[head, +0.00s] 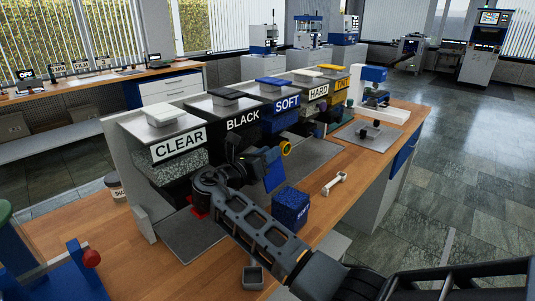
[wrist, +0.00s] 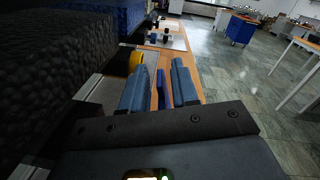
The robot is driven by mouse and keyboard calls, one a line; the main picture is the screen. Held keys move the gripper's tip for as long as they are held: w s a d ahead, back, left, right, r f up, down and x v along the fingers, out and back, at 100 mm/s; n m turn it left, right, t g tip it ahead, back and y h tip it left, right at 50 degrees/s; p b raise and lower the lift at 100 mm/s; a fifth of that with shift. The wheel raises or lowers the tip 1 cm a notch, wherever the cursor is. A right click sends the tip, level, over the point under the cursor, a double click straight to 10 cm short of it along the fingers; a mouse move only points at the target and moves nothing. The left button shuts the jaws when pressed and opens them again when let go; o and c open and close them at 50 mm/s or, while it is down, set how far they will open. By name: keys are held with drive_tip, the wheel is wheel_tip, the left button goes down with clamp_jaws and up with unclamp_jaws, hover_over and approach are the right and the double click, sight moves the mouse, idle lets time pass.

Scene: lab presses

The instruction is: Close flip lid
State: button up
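My gripper (head: 266,157) is in front of the BLACK and SOFT dispensers. In the wrist view my gripper (wrist: 159,70) is open, its blue fingers apart. A thin blue piece (wrist: 161,90) shows between them in the picture; contact cannot be told. The yellow ring (wrist: 135,61) is beyond the left finger.
Black granulate (wrist: 50,55) fills the left of the wrist view, close to my gripper. A small grey cup (head: 253,278) stands near the front. Open floor lies right.

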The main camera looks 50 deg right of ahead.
clamp_jaws()
idle(1.2)
